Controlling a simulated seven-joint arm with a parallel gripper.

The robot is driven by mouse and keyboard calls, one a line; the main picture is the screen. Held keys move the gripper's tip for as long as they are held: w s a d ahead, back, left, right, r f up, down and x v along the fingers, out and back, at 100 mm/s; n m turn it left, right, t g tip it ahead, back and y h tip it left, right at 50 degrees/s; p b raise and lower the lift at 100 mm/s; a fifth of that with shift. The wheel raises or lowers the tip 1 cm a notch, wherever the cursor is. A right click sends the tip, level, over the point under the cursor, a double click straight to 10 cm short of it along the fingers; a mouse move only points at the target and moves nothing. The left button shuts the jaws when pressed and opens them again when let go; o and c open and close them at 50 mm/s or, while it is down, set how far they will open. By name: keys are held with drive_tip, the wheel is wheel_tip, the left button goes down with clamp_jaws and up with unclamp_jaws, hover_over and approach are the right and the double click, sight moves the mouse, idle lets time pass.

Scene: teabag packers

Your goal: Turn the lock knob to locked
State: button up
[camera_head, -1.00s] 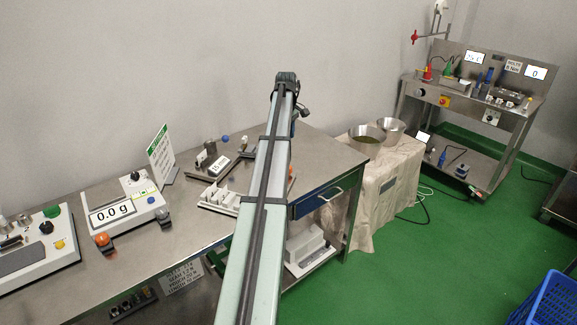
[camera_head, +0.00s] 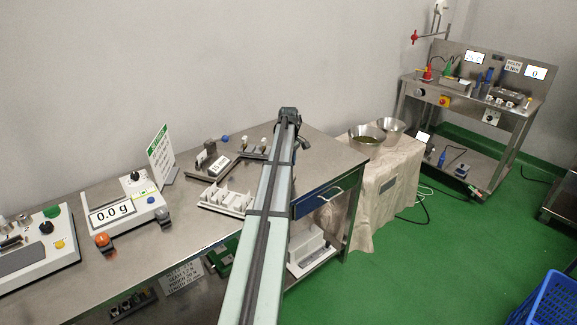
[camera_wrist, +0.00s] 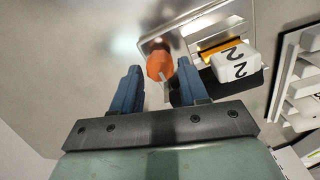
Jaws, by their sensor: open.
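In the wrist view an orange knob (camera_wrist: 160,64) with a pale pointer mark sits on a grey metal plate (camera_wrist: 197,28). It looks like the lock knob; I see no lock lettering. My gripper (camera_wrist: 157,78) is open, its two blue fingers apart. The knob shows between and just beyond the fingertips, nearer the right finger. I cannot tell whether either finger touches it. In the head view my own arm hides the knob and the fingers.
A white block marked 2 (camera_wrist: 236,66) stands close right of the right finger. A white rack (camera_wrist: 302,75) lies farther right. The head view shows a white tray (camera_head: 226,199) and a scale (camera_head: 127,205) on the steel bench (camera_head: 190,240), left of my arm.

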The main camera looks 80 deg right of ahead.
drive_tip(key=shift+f, duration=0.6)
drive_tip(key=shift+c, duration=0.2)
drive_tip(key=c, duration=0.7)
